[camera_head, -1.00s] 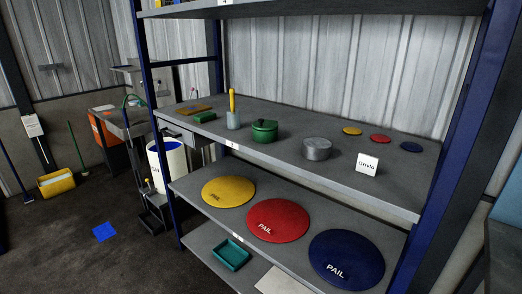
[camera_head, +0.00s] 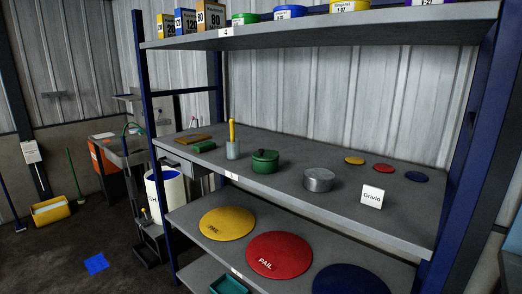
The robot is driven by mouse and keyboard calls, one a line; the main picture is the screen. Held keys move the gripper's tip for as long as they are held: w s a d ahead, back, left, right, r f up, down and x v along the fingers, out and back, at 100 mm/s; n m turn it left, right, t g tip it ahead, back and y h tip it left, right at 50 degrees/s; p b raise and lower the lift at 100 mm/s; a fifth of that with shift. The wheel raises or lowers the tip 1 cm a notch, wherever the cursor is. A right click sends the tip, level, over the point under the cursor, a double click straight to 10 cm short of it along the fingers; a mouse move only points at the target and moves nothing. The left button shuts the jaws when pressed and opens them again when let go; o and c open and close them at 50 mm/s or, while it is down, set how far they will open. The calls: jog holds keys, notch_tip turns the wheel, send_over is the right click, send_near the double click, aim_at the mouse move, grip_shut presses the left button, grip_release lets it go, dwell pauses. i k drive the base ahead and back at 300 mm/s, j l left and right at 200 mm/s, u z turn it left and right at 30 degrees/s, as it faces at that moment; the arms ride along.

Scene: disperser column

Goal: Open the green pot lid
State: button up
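The green pot (camera_head: 265,162) stands on the middle shelf (camera_head: 300,207) of the rack, left of centre. Its green lid (camera_head: 265,154) sits on top, with a small knob in the middle. A grey metal pot (camera_head: 318,180) stands to its right, apart from it. A grey cup with a yellow-handled tool (camera_head: 232,137) stands to its left. My gripper is not in view.
A white sign (camera_head: 372,196) stands near the shelf's front edge. Small yellow, red and blue discs lie behind it. The upper shelf (camera_head: 330,32) holds several tins and boxes. Large yellow, red (camera_head: 278,254) and blue lids lie on the lower shelf. Floor shows at the left.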

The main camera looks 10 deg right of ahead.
aim_at(262, 154)
jog(key=i+l, duration=0.1)
jog(key=i, duration=0.35)
jog(key=i+l, duration=0.15)
jog(key=i, duration=0.3)
